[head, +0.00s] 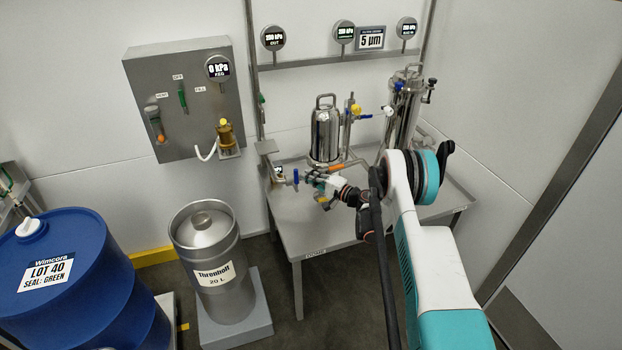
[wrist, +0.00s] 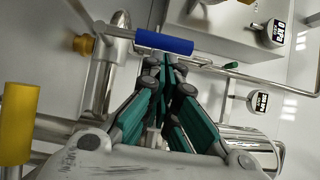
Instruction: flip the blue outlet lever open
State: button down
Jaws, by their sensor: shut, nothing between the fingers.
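The blue lever (wrist: 164,42) is a blue cylindrical grip on a thin metal arm, just beyond my fingertips in the wrist view. In the head view a blue handle (head: 295,176) shows at the left front of the metal table, beside my gripper. My gripper (wrist: 168,65) is shut and empty, its green and grey fingers together close to the blue grip. I cannot tell whether they touch it. In the head view my gripper (head: 316,179) is partly lost among the fittings in front of the steel filter housing (head: 325,137).
A yellow handle (wrist: 20,122) stands at the left in the wrist view, near steel piping. In the head view a second steel housing (head: 404,110) stands at the table's back right. A keg (head: 207,245) and a blue drum (head: 75,280) stand left of the table (head: 310,246).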

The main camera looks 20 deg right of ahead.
jog(key=shift+a+r+n+g+h+p, duration=0.2)
jog(key=shift+a+n+g+h+p, duration=0.15)
jog(key=shift+n, duration=0.25)
